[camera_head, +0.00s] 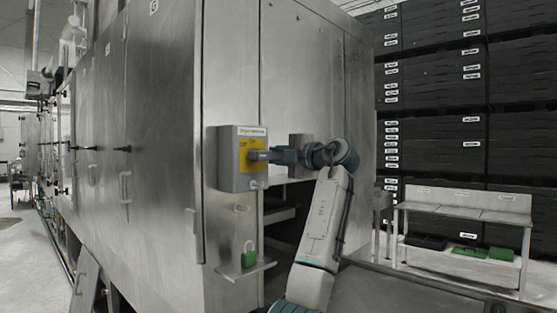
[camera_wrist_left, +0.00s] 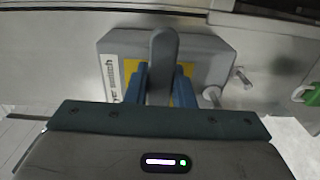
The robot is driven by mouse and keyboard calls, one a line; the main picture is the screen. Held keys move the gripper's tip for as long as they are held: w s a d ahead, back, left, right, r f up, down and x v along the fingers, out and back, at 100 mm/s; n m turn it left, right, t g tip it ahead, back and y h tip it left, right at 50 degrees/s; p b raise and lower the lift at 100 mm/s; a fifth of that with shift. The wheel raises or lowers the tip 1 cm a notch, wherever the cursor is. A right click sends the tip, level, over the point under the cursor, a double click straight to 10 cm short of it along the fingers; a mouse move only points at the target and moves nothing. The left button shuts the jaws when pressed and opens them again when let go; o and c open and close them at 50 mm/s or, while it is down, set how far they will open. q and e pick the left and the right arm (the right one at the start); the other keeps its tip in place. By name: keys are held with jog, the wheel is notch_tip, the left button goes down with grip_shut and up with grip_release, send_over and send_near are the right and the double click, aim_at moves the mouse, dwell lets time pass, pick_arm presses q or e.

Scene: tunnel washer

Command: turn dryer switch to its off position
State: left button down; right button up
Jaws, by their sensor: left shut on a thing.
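The dryer switch is a grey box (camera_head: 228,160) with a yellow plate (camera_head: 245,146), mounted on the corner of the steel machine. In the left wrist view, the box (camera_wrist_left: 212,62) fills the upper middle, and its grey handle (camera_wrist_left: 163,48) stands out towards the camera. My left gripper (camera_head: 266,156) reaches the handle from the right in the head view. Its blue fingers (camera_wrist_left: 160,84) lie on both sides of the handle and are shut on it. The fingers hide part of the plate and its lettering. My right gripper is in neither view.
A green padlock (camera_head: 249,258) rests on a small shelf (camera_head: 240,271) below the box. The steel machine (camera_head: 160,150) runs back along the left. A workbench (camera_head: 470,216) and stacked black crates (camera_head: 430,75) stand at the right.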

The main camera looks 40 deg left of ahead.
pick_arm(q)
jog(key=shift+n, duration=0.3)
jog(key=c, duration=1.2)
grip_release()
jog(key=shift+c, duration=0.2)
jog(key=shift+d, duration=0.3)
jog(key=d+b, duration=0.2)
jog(key=d, duration=0.8)
jog(key=shift+s, duration=0.45)
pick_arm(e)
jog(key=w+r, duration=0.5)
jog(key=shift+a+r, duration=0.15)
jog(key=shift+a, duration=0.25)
pick_arm(q)
jog(key=shift+d, duration=0.1)
